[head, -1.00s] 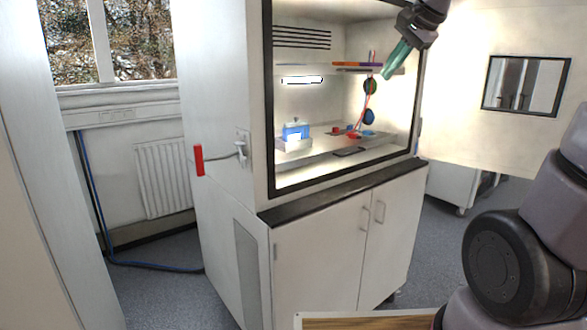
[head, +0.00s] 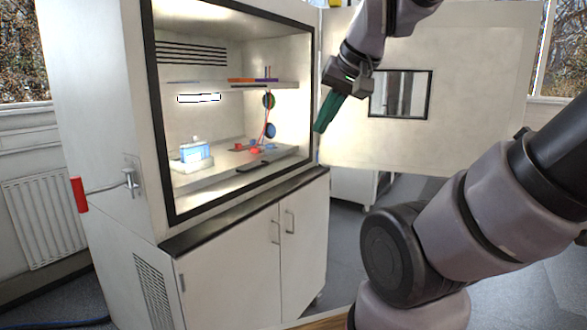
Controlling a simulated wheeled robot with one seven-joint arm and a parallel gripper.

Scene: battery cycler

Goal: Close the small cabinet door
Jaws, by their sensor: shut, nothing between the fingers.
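The cabinet (head: 166,212) stands at the left with its lit upper chamber open to view. Its door (head: 470,135), a cream panel with a dark-framed window (head: 400,94), is swung wide open to the right of the chamber. My gripper (head: 319,127), with green fingers, points down and left in front of the door's left part, near the right edge of the chamber's frame. Its fingers are shut and empty. I cannot tell whether it touches the door; the door's hinge edge is partly hidden behind my arm.
Inside the chamber are a shelf (head: 210,86), a blue and white box (head: 196,153) and small red and blue pieces with cables. A red-handled latch (head: 80,194) sticks out from the cabinet's left side. Two shut lower doors (head: 235,270) are below. Grey floor shows at right.

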